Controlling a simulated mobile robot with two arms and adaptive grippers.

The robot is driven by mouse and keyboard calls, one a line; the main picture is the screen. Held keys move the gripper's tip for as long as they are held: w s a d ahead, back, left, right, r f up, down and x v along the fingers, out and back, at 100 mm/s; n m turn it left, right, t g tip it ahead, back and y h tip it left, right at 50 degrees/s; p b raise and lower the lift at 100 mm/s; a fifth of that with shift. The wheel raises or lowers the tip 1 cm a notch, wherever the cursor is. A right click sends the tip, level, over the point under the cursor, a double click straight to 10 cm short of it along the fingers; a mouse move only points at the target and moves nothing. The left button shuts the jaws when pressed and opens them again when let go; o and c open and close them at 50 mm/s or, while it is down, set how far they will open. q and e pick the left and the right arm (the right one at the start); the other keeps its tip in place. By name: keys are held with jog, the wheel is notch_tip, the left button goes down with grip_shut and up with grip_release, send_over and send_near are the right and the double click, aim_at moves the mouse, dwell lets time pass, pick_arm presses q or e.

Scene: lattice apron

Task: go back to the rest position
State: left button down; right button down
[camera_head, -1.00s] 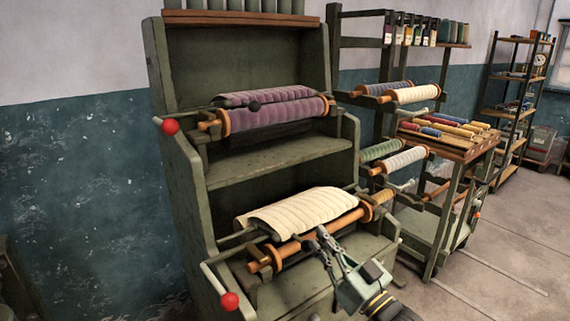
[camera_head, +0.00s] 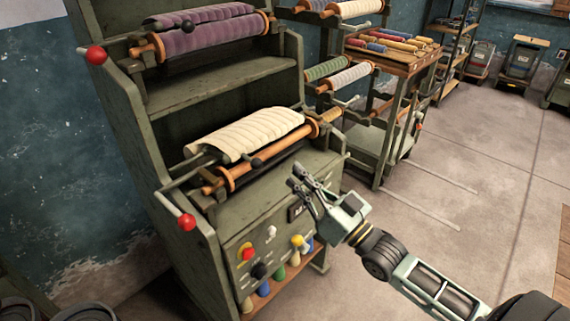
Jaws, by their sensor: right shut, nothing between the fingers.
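My right gripper (camera_head: 308,180) is shut and empty. It is in front of the green machine (camera_head: 230,215), right of and below the lower roller (camera_head: 275,155), and apart from it. My right arm reaches in from the bottom right. An upper roller carries purple cloth (camera_head: 212,37). My left gripper does not show.
Levers with red knobs (camera_head: 187,222) stick out at the machine's left side. Its front panel has buttons and several coloured knobs. A rack with rolls (camera_head: 349,77) and a cart (camera_head: 400,60) stand to the right. The floor (camera_head: 470,200) at right is clear.

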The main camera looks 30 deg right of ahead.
jog(key=d+f+m+g+h, duration=0.1)
jog(key=d+f+g+h, duration=0.15)
jog(key=f, duration=0.75)
jog(key=d+f+m+g+h, duration=0.1)
jog(key=d+f+h, duration=0.15)
jog(key=f, duration=0.75)
jog(key=s+d+f+g+h, duration=0.1)
jog(key=s+f+g, duration=0.25)
jog(key=f, duration=0.85)
jog(key=s+d+f+g+h, duration=0.15)
jog(key=s+f, duration=0.35)
jog(key=f, duration=0.6)
jog(key=s+a+f+g, duration=0.4)
jog(key=s+f+g, duration=0.1)
jog(key=s+f, duration=0.85)
jog(key=s+a+f+g, duration=0.2)
jog(key=s+f, duration=0.1)
jog(key=s, duration=0.4)
jog(key=s+a+f+g, duration=0.2)
jog(key=s+a+f, duration=0.1)
jog(key=s, duration=0.4)
jog(key=s+a+f+n+g, duration=0.1)
jog(key=s+a+f+g, duration=0.1)
jog(key=s, duration=0.6)
notch_tip(320, 180, down, 3)
jog(key=shift+a+r, duration=0.15)
jog(key=shift+a, duration=0.5)
jog(key=shift+w+y, duration=0.1)
jog(key=shift+y, duration=0.15)
